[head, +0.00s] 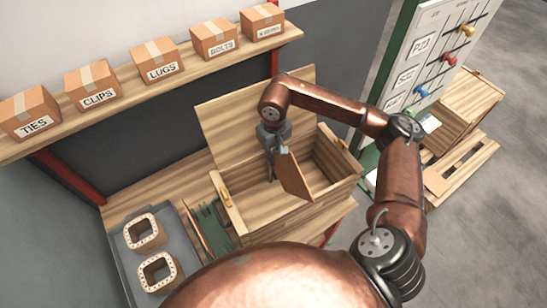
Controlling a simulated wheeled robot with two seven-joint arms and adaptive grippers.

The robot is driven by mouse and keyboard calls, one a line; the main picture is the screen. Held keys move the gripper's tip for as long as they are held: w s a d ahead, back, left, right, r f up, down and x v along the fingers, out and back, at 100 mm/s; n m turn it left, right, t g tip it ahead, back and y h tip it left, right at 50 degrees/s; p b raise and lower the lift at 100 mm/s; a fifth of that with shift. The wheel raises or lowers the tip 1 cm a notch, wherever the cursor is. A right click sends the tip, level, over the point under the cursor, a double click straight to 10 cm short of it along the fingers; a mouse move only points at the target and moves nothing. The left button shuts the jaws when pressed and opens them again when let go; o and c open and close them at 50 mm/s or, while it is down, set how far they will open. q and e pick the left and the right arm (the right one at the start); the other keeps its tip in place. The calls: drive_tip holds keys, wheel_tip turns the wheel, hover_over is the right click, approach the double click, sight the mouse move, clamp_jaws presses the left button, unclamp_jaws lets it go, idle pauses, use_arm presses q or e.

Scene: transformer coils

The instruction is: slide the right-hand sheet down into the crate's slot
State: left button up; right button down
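A wooden crate (255,225) stands open on the bench, with its lid raised behind it. A thin brown sheet (294,178) is over the crate's opening, upright but tilted in the picture. My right gripper (277,152) comes down from above at the sheet's upper left edge and appears shut on it. The sheet's lower edge is near the crate's front wall; I cannot tell whether it is inside a slot. The slot itself does not show clearly. My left gripper is not in view.
Left of the crate are a green slotted rack (209,224) and a grey tray (126,262) with two square coil parts (157,271). A shelf with labelled boxes (157,62) runs behind. A pegboard panel (432,50) stands at right.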

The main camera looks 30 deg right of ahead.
drive_tip(key=shift+s+d+f, duration=0.1)
drive_tip(key=shift+s+f, duration=0.1)
drive_tip(key=shift+f, duration=0.5)
drive_tip(key=c, duration=2.6)
unclamp_jaws()
drive_tip(key=o, duration=0.3)
drive_tip(key=shift+w+d, duration=0.1)
drive_tip(key=shift+w, duration=0.25)
drive_tip(key=shift+o, duration=0.9)
drive_tip(key=shift+s, duration=0.1)
drive_tip(key=shift+o, duration=0.2)
drive_tip(key=shift+s+r, duration=0.1)
drive_tip(key=shift+r, duration=0.1)
wheel_tip(320, 180, up, 12)
